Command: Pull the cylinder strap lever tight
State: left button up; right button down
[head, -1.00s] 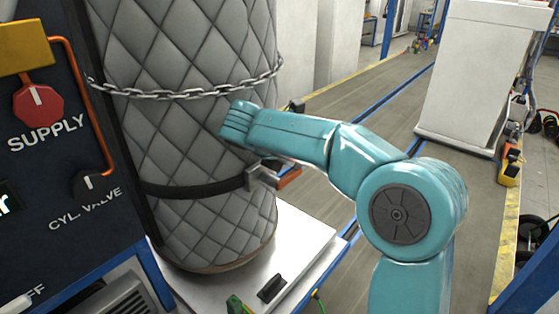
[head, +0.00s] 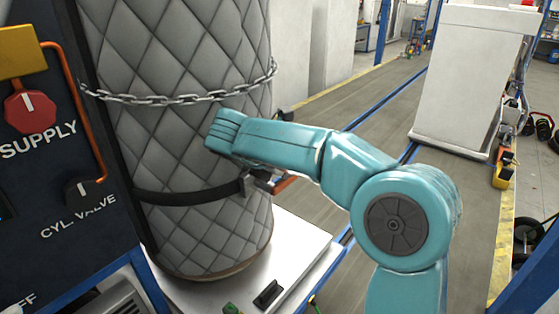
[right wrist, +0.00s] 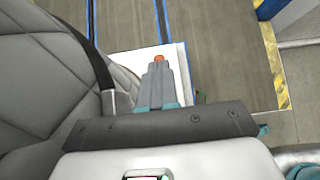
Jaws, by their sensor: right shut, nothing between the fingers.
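The cylinder (head: 195,140) stands upright in a grey quilted jacket, with a black strap (head: 190,194) around its lower part. The strap's metal buckle (head: 250,183) and orange lever (head: 282,185) are at the cylinder's right side, partly covered by my right arm. In the right wrist view, my right gripper (right wrist: 159,72) is shut and empty. The lever's orange end (right wrist: 159,58) shows just at the fingertips; I cannot tell whether they touch. The strap (right wrist: 92,55) and buckle (right wrist: 118,101) are left of the fingers. My right fingers are hidden in the head view; my left gripper is not in view.
A chain (head: 180,98) circles the cylinder higher up. A dark panel (head: 60,160) with a red supply knob (head: 30,108) and cylinder valve knob (head: 83,189) stands at left. The cylinder rests on a white platform (head: 300,250). Floor to the right is clear up to a white cabinet (head: 470,80).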

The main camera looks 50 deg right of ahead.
jog(key=v, duration=1.6)
jog(key=shift+d+r, duration=0.1)
jog(key=shift+d, duration=0.1)
